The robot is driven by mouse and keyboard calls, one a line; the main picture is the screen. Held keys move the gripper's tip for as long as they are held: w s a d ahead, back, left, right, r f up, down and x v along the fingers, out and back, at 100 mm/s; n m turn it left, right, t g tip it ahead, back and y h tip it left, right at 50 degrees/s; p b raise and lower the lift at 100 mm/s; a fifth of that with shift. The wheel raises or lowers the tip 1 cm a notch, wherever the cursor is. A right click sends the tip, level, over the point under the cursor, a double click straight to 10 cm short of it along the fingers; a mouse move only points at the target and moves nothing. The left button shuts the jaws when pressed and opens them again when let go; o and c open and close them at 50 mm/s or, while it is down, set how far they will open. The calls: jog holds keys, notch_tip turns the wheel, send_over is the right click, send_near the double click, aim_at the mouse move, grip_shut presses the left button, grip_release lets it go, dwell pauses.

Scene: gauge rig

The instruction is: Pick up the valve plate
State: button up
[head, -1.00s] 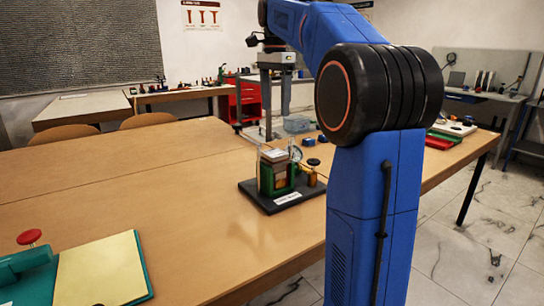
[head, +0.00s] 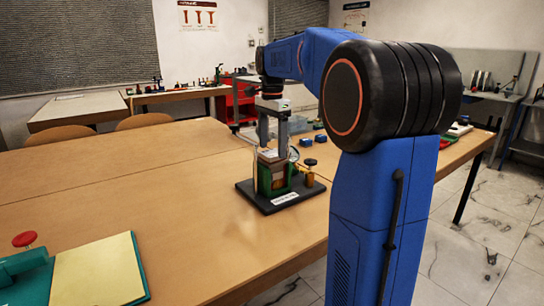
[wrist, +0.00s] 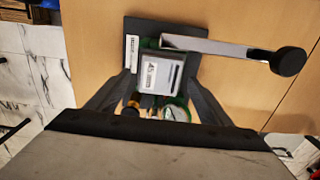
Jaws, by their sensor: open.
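A small rig on a black base (head: 262,203) stands on the wooden table, with a green frame (head: 268,181) and a brass fitting with a dark knob (head: 309,171). A pale, square, labelled piece (wrist: 158,72), which looks like the valve plate, sits on top of the rig in the wrist view. My gripper (wrist: 160,66) is open, with one finger on each side of this piece. I cannot tell whether the fingers touch it. In the head view my gripper (head: 271,142) points down just above the rig, partly covering its top.
A metal bar with a black round knob (wrist: 288,61) reaches to the right beside the pale piece. A teal stand with a yellow panel (head: 98,272) lies at the front left. Small blue items (head: 313,141) sit behind the rig. The table left of the rig is clear.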

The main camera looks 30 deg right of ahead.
jog(key=shift+f, duration=0.75)
jog(key=shift+c, duration=0.2)
jog(key=c, duration=1.2)
jog(key=shift+r, duration=0.15)
